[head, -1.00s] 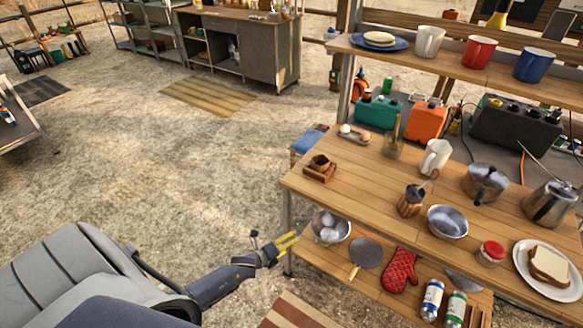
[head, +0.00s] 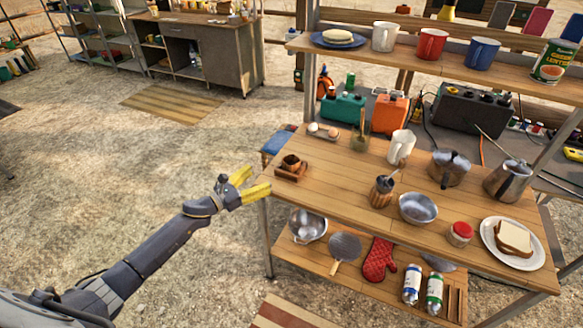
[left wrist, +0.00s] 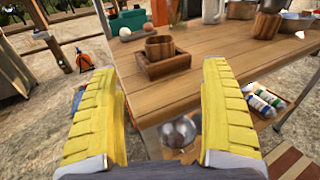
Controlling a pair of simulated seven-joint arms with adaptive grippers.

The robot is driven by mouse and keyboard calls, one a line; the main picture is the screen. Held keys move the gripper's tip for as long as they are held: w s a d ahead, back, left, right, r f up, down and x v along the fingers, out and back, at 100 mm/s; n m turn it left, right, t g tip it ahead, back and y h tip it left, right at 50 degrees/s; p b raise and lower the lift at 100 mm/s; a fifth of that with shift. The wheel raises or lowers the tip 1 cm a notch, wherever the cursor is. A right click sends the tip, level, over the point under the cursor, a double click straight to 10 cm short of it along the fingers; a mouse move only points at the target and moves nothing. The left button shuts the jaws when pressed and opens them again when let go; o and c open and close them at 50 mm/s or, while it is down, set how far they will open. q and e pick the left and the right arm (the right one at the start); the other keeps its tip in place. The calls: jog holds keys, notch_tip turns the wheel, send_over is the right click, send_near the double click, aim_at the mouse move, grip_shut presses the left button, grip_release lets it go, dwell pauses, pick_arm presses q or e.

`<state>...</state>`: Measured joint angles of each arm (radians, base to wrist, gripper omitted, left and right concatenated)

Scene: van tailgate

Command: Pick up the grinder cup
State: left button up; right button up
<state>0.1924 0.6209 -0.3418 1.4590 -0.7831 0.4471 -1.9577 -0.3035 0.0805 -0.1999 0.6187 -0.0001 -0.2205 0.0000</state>
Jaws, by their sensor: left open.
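A small round wooden cup (head: 291,161), which looks like the grinder cup, sits in a square wooden holder (head: 290,174) near the left end of the wooden table. In the left wrist view the cup (left wrist: 160,47) stands upright in the holder (left wrist: 165,66), ahead and between my fingers. My left gripper (head: 257,182) has yellow fingers, spread open and empty. It is apart from the cup, just off the table's left corner. My right gripper is not in view.
A wooden grinder with a crank (head: 382,191), a metal bowl (head: 418,208) and a white mug (head: 399,147) stand farther right on the tabletop (head: 335,190). Eggs on a small tray (head: 322,131) lie behind the cup. The tabletop right of the holder is clear.

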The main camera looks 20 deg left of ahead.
aim_at(291, 160)
pick_arm(q)
jog(key=x, duration=1.5)
jog(key=shift+w, duration=0.15)
jog(key=shift+c, duration=0.3)
jog(key=c, duration=1.2)
jog(key=shift+c, duration=0.3)
